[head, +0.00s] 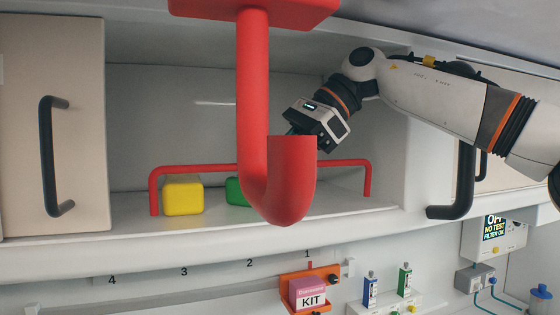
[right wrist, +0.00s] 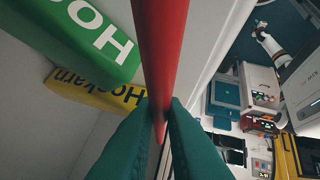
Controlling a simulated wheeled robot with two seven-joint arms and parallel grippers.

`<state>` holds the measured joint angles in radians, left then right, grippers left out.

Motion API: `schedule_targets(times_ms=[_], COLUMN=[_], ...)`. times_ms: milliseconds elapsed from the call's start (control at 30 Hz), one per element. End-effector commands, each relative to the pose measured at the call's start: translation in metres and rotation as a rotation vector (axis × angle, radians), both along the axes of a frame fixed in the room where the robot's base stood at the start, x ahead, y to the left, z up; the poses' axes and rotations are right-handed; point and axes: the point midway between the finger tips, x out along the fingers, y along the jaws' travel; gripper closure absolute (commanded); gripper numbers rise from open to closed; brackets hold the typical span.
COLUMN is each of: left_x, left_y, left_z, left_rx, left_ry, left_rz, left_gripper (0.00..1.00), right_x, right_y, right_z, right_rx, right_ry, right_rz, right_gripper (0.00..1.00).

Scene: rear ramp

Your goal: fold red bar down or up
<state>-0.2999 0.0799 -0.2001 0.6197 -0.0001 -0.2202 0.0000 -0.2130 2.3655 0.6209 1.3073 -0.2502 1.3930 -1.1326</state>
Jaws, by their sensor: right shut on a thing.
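The red bar (head: 345,162) runs along the front of the open shelf compartment in the head view, with its ends bent down to the shelf edge. It stands up above the edge, in front of the yellow and green boxes. My right gripper (right wrist: 161,118) is shut on the red bar (right wrist: 160,45), which passes between its teal fingers in the right wrist view. In the head view my right gripper's body reaches in from the upper right, and its fingertips are largely hidden behind a large red hook. My left gripper is not in view.
The large red hook (head: 252,95) hangs in the foreground. A yellow box (head: 183,195) and a green box (head: 235,191) stand on the shelf. Cabinet doors with black handles flank the compartment. Below are an orange holder with a pink kit (head: 310,293) and small devices.

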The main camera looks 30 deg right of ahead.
Motion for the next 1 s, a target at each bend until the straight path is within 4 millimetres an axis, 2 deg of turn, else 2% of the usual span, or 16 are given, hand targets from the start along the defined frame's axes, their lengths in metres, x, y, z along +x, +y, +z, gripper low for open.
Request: schedule_targets(times_ms=[267, 733, 767, 800, 1000], left_x=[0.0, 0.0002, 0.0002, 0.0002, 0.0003], left_y=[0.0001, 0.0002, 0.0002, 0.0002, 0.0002], left_z=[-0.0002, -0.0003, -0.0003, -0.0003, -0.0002], left_rx=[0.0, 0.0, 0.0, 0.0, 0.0], left_ry=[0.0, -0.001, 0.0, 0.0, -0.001], left_rz=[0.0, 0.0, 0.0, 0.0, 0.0], left_gripper=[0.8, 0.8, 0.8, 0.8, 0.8], right_x=[0.0058, 0.0063, 0.0064, 0.0064, 0.0063], right_y=[-0.0012, -0.0015, -0.0015, -0.0015, -0.0017], right_z=[-0.002, -0.0026, -0.0027, -0.0026, -0.0014], right_rx=[0.014, 0.016, 0.016, 0.016, 0.018], right_ry=[0.077, 0.089, 0.089, 0.089, 0.087], right_rz=[0.001, 0.0, 0.0, 0.0, 0.0], right_gripper=[1.0, 1.0, 0.85, 0.8, 0.8])
